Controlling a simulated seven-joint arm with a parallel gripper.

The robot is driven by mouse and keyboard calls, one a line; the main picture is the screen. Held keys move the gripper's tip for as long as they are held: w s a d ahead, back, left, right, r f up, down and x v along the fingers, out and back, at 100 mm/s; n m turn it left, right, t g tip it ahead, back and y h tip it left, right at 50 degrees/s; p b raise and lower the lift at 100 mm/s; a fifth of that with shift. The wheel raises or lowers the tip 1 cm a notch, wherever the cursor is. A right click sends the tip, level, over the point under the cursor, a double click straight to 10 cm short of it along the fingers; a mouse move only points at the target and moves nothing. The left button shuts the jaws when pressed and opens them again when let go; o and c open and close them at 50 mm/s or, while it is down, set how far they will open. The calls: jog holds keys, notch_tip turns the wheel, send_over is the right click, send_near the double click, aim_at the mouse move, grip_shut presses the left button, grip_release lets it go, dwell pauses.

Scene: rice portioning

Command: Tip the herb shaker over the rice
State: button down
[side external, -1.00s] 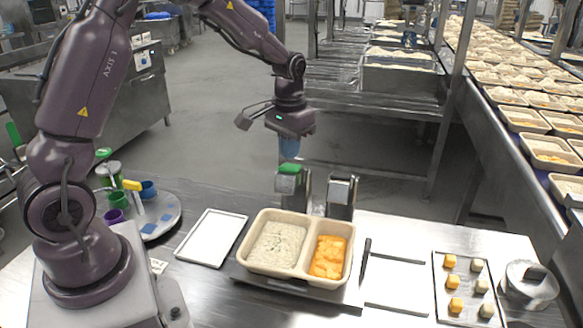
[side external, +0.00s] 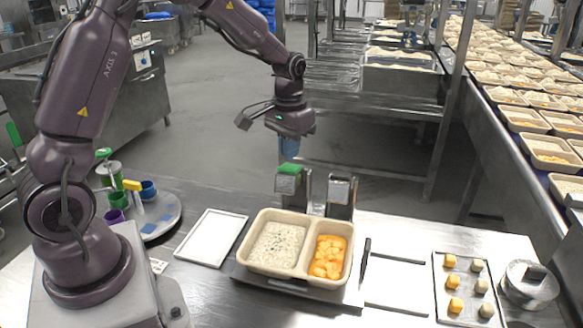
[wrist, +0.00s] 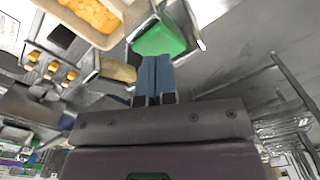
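My gripper (side external: 289,148) points down above the back edge of the table, behind the tray. Its blue fingers (wrist: 155,76) lie side by side and look shut, with nothing visible between them. Just beyond their tips is a green-topped metal unit (side external: 289,184), its green top (wrist: 158,36) large in the wrist view; I cannot tell whether the fingertips touch it or whether it is the herb shaker. The white rice (side external: 277,244) fills the left compartment of the beige tray (side external: 301,275) and carries dark specks, densest near the middle.
Orange food (side external: 328,257) fills the tray's right compartment. A second metal unit (side external: 340,192) stands right of the green-topped one. A white board (side external: 211,238) lies left, a round platter with coloured cups (side external: 160,224) farther left, and a pan of small pieces (side external: 465,286) right.

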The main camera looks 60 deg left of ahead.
aim_at(288, 168)
jog(key=shift+f, duration=0.2)
dwell(0.4)
jog(key=shift+f, duration=0.85)
jog(key=shift+s+d+f, duration=0.2)
jog(key=shift+f, duration=0.5)
jog(key=shift+s+d+f, duration=0.2)
jog(key=shift+f, duration=0.55)
jog(key=shift+s+d+f, duration=0.2)
jog(key=shift+f, duration=0.5)
jog(key=shift+r, duration=0.1)
jog(key=shift+w+a+r, duration=0.2)
jog(key=shift+r, duration=0.85)
jog(key=shift+w+a+r, duration=0.2)
jog(key=shift+r, duration=0.8)
jog(key=shift+w+a+r, duration=0.2)
jog(key=shift+r, duration=0.85)
